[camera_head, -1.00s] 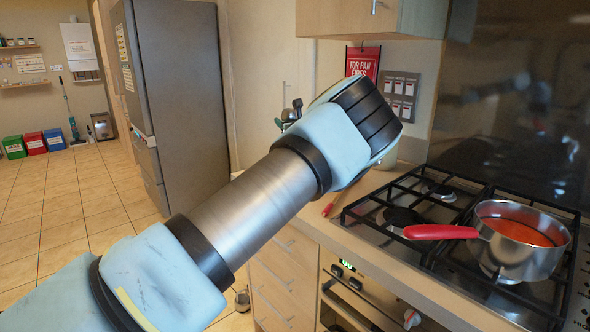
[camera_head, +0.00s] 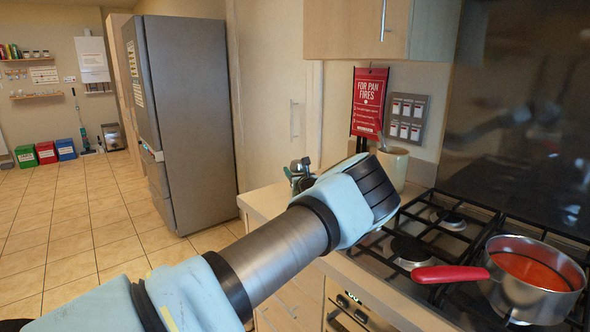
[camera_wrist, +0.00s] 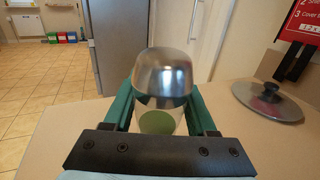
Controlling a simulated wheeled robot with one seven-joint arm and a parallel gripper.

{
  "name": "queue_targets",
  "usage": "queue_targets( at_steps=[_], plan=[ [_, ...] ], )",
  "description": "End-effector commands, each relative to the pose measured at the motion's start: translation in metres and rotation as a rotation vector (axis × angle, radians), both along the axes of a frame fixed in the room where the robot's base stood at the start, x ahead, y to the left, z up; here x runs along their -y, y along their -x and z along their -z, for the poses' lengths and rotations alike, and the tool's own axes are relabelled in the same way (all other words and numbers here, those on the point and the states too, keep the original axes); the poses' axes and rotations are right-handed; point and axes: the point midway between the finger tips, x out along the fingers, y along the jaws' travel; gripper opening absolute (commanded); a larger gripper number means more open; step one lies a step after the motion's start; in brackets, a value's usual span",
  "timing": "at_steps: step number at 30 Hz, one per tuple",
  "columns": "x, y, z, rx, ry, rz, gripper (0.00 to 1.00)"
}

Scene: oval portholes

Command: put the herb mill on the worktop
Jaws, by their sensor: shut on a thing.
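The herb mill (camera_wrist: 163,82) has a domed silver cap and a clear body with green contents. It stands upright in the middle of the wrist view. My gripper (camera_wrist: 161,108) is shut on it, with a green finger on each side. In the head view my wrist hides most of the gripper, and only a small silver and green part (camera_head: 300,168) shows past it. The pale worktop (camera_wrist: 262,138) lies below and around the mill. It also shows in the head view (camera_head: 262,200). The mill's base is hidden, so I cannot tell whether it touches the worktop.
A glass lid with a dark knob (camera_wrist: 268,100) lies on the worktop to the right. A cream pot (camera_head: 394,168) stands at the back by the wall. A saucepan (camera_head: 530,290) with red contents and a red handle sits on the gas hob. A fridge (camera_head: 190,120) stands beyond.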

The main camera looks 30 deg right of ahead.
Motion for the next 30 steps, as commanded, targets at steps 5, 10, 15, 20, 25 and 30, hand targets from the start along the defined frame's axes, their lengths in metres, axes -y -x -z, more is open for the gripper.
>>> queue_targets(
  at_steps=[5,10,15,20,25,30],
  plan=[
    [0.000,0.000,-0.001,0.002,0.001,0.000,0.00],
    [0.000,0.000,0.002,0.000,0.001,0.000,0.63],
    [0.000,0.000,0.002,0.000,0.001,0.000,0.82],
    [0.000,0.000,0.002,0.000,0.001,0.000,0.87],
    [0.000,0.000,0.000,0.001,0.001,0.000,0.87],
    [-0.001,0.014,0.001,0.000,0.001,0.001,0.87]
  ],
)
